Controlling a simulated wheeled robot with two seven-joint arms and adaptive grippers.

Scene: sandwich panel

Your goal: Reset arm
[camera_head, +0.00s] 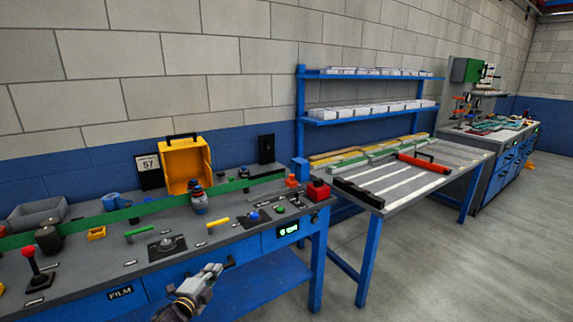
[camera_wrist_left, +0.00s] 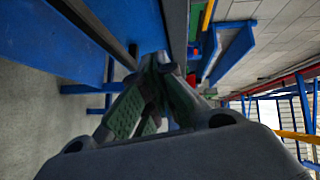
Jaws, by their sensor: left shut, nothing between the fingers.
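My left gripper (camera_head: 213,272) is at the bottom middle of the head view, in front of the control bench's front edge and a little below its top. Its fingers are shut and empty. In the left wrist view the two green-padded fingers (camera_wrist_left: 152,92) come together with nothing between them, beside the blue bench frame. My right gripper is not in the head view.
The control bench (camera_head: 75,276) carries a red-knobbed lever (camera_head: 30,262), a yellow box (camera_head: 185,163), a green handle (camera_head: 139,230) and a red block (camera_head: 318,190). A blue work table (camera_head: 440,183) with shelves stands to the right. Grey floor (camera_head: 430,265) is clear.

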